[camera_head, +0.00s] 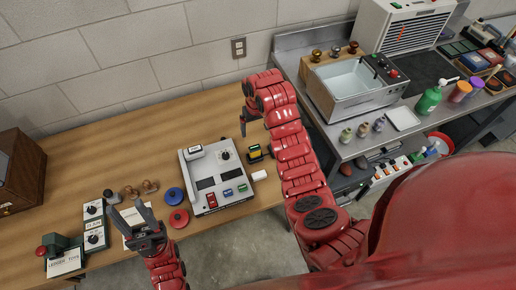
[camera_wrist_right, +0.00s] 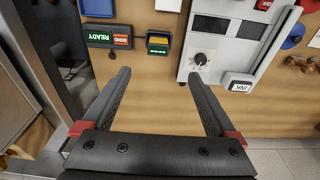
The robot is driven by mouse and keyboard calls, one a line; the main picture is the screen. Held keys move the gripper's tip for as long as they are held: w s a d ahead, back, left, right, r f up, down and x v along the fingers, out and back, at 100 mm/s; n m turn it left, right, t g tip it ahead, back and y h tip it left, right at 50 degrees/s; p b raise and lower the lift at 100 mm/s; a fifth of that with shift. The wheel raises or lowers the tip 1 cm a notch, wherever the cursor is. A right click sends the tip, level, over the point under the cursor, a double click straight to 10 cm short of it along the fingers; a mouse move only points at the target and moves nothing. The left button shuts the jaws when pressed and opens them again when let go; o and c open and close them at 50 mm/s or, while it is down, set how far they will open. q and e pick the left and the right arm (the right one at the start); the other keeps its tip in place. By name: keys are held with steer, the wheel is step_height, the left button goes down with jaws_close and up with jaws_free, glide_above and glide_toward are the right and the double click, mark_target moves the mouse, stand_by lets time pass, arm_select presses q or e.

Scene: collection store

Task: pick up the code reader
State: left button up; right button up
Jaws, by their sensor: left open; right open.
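A small black block with a yellow top (camera_head: 254,152) sits on the wooden table, just right of the white console; it looks most like the code reader, though I cannot read a label on it. My left gripper (camera_head: 127,206) is open and empty over the table's front left.
The white console (camera_head: 215,202) stands left of the block. A black box with a lit READY display (camera_wrist_right: 108,38) is beside it in the wrist view. A small white item (camera_head: 259,175) lies in front. Red and blue discs (camera_head: 179,218) lie left. A metal bench (camera_head: 409,137) is at right.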

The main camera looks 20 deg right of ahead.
steer(key=b, duration=0.8)
glide_above(255, 148)
steer(key=s, duration=0.1)
steer(key=f, duration=0.9)
steer(key=shift+a+f, duration=0.1)
steer(key=shift+a, duration=0.2)
steer(key=shift+w+f+p, duration=0.1)
steer(key=shift+f+p, duration=0.55)
steer(key=shift+p, duration=0.25)
steer(key=shift+f, duration=0.45)
steer(key=shift+f+p, duration=0.4)
steer(key=shift+p, duration=0.2)
steer(key=shift+w+d+f+p, duration=0.2)
steer(key=shift+w+f+p, duration=0.15)
steer(key=shift+f+p, duration=0.35)
steer(key=shift+w+f+p, duration=0.15)
steer(key=shift+f+p, duration=0.2)
steer(key=shift+f, duration=1.2)
steer(key=shift+c, duration=0.3)
